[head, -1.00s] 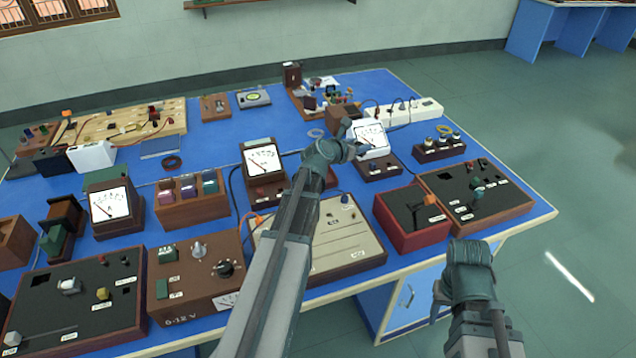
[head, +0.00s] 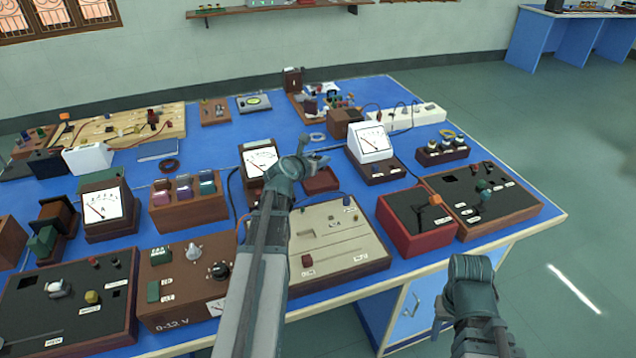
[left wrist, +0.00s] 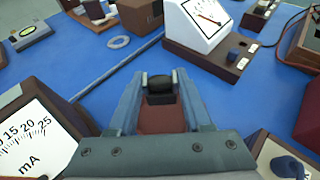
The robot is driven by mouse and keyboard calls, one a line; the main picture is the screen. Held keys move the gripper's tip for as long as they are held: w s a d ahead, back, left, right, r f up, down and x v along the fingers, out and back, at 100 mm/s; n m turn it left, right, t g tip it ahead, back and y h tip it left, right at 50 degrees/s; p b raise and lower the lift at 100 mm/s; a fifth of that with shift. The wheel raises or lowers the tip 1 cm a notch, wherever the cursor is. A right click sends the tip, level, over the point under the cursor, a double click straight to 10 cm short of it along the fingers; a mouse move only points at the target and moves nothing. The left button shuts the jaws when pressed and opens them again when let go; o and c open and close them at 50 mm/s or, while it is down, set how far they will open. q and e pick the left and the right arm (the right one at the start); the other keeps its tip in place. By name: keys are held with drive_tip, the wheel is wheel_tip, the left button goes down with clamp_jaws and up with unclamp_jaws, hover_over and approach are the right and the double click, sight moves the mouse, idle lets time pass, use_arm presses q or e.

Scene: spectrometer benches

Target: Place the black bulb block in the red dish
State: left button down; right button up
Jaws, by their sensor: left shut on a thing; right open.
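My left gripper (head: 318,160) is shut on the black bulb block (left wrist: 160,86), which sits between the two fingertips in the left wrist view. The block has a dark rounded top with a paler face. In the head view the gripper largely hides the block. The dark red dish (head: 322,181) lies on the blue bench just below and beside the fingers. In the left wrist view its red surface (left wrist: 161,120) shows under the block. I cannot tell how large the gap between block and dish is. My right gripper (head: 468,275) is open, off the bench's front edge.
A white-faced meter (head: 370,142) stands right of the left gripper, another meter (head: 261,160) to its left. A beige panel box (head: 340,240) lies in front, with a red-sided box (head: 418,222) at its right. A grey ring (left wrist: 119,42) lies on open blue bench behind.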

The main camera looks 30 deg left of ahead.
sight(318, 184)
use_arm(q)
drive_tip(key=shift+f+b, duration=2.35)
drive_tip(key=shift+f, duration=0.65)
use_arm(e)
drive_tip(key=shift+f, duration=2.95)
use_arm(q)
drive_tip(key=shift+f, duration=0.15)
drive_tip(key=shift+c, duration=1.7)
unclamp_jaws()
use_arm(e)
drive_tip(key=shift+f, duration=0.1)
use_arm(q)
drive_tip(key=shift+r, duration=0.35)
drive_tip(key=p+v, duration=0.4)
drive_tip(key=v, duration=0.8)
drive_tip(key=shift+f+p, duration=0.2)
drive_tip(key=shift+p, duration=0.15)
use_arm(e)
wheel_tip(318, 184, up, 5)
drive_tip(key=shift+f, duration=0.1)
